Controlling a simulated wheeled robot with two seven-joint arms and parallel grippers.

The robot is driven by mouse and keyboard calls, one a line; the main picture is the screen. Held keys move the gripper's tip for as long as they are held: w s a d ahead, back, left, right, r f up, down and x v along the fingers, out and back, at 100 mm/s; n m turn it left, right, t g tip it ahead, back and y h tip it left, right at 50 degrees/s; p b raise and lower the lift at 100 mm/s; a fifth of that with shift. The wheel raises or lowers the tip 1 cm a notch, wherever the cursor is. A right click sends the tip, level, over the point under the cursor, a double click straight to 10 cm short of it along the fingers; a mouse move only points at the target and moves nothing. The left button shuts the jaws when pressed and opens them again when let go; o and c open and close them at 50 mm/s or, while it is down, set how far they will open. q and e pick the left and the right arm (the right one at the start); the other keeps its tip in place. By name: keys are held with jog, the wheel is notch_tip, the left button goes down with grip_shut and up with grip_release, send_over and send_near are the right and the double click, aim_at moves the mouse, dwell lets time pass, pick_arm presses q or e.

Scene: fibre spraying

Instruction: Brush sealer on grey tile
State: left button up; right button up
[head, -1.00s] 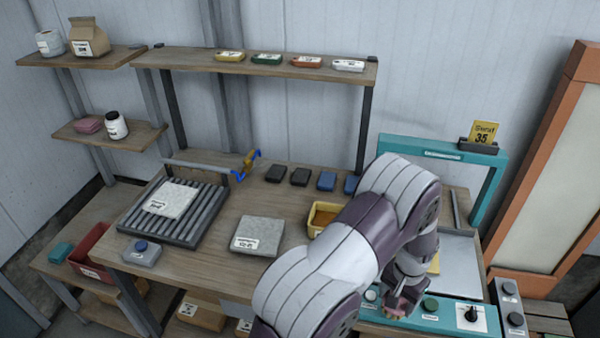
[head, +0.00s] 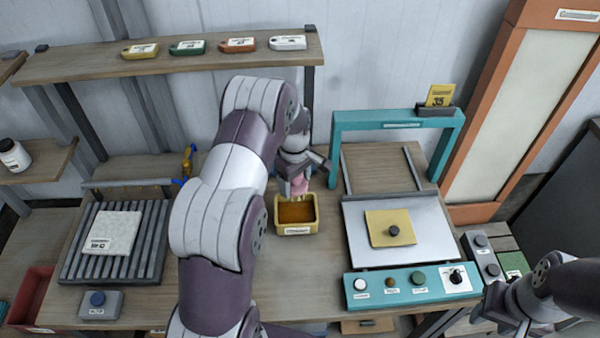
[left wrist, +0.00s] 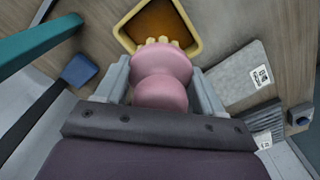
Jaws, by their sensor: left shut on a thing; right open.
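My left gripper (head: 296,180) is shut on a pink-handled brush (left wrist: 162,75) with pale yellow bristles. The bristles point at a yellow tray of brown liquid (head: 296,229), at its back edge in the head view; I cannot tell whether they touch the liquid. The grey tile (left wrist: 238,75) lies on the table beside the tray in the left wrist view; my left arm hides it in the head view. A paler labelled tile (head: 113,232) lies on the roller rack at left. My right gripper (head: 508,308) is open and empty at the lower right.
A teal frame (head: 395,124) stands behind a metal plate with a yellow knobbed pad (head: 390,227). A teal control panel (head: 415,284) runs along the front. A grey box with a blue button (head: 97,303) sits before the rack. Shelves stand behind.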

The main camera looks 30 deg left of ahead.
pick_arm(q)
jog(key=shift+s+f+b, duration=0.2)
jog(key=shift+f+b, duration=0.1)
jog(key=shift+f, duration=0.2)
jog(key=f+b, duration=0.2)
jog(key=f, duration=0.1)
jog(key=f+b, duration=0.3)
jog(key=f, duration=0.1)
jog(key=f+b, duration=0.2)
jog(key=f, duration=0.2)
jog(key=shift+w+d+f, duration=0.1)
jog(key=shift+w, duration=0.2)
notch_tip(320, 180, up, 11)
jog(key=p, duration=0.7)
jog(key=shift+f, duration=0.15)
jog(key=shift+p, duration=0.3)
